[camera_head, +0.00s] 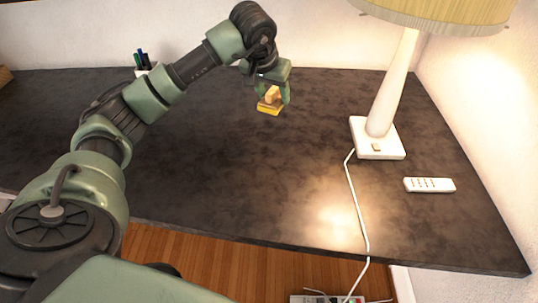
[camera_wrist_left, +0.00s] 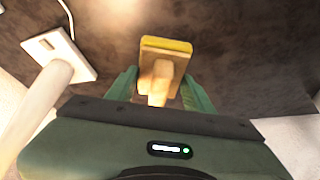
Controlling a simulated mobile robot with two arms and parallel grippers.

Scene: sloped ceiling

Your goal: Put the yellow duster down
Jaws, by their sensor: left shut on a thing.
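The yellow duster (camera_head: 269,107) has a yellow pad and a light wooden handle. My left gripper (camera_head: 272,95) is shut on its handle, over the back middle of the dark tabletop. In the left wrist view the duster (camera_wrist_left: 166,45) shows between the green fingers of the left gripper (camera_wrist_left: 158,92), with its yellow edge facing away from the wrist. I cannot tell whether the duster touches the tabletop or hangs just above it. My right gripper is in neither view.
The dark table (camera_head: 230,170) is mostly bare. A white lamp (camera_head: 379,140) stands to the right, its cord (camera_head: 357,205) running over the front edge. A white remote-like strip (camera_head: 429,185) lies at the right. A pen cup (camera_head: 146,69) stands at the back left.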

